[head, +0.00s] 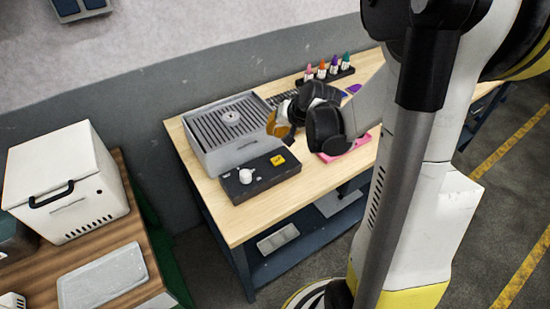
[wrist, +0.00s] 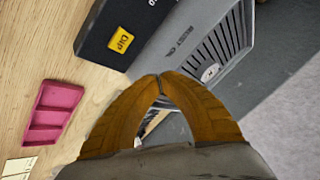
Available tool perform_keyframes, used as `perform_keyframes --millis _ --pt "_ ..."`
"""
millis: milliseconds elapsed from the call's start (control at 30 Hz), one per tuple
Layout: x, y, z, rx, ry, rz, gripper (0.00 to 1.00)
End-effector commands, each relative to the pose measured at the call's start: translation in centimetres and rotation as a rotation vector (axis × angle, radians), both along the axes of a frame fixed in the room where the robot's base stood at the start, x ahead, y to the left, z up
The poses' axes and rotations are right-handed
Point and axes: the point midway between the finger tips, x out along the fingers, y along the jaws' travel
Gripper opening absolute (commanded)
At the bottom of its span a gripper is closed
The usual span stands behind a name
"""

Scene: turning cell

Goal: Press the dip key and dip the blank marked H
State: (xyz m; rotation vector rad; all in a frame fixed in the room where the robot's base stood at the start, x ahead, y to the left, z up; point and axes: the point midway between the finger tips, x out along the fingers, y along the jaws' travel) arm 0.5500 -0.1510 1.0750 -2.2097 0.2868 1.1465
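The yellow DIP key (head: 277,160) sits on a dark control box (head: 255,186) on the wooden bench, beside a white knob (head: 246,175). Behind the box is the grey rust oil tank (head: 228,153) with a slatted top. A small round metal piece (head: 231,117) lies on the slats; it also shows in the wrist view (wrist: 210,73), but I cannot read a mark. My gripper (wrist: 160,77) has its orange fingertips together, with nothing seen between them. It is above the bench, right of the tank.
A pink tray (wrist: 52,112) lies on the bench; my gripper partly hides it in the head view. Several colour-topped bottles (head: 333,68) stand in a black rack at the back. A white lidded box (head: 66,183) and a grey tray (head: 102,276) are on the left table.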

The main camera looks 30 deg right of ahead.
Motion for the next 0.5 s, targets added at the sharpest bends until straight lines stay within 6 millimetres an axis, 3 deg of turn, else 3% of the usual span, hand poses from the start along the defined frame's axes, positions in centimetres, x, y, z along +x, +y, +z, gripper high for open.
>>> perform_keyframes --millis 267,500 --pt "0.0 0.0 -0.7 -0.001 0.000 0.001 0.00" --pt "0.0 0.1 -3.3 -0.001 0.000 0.001 0.00"
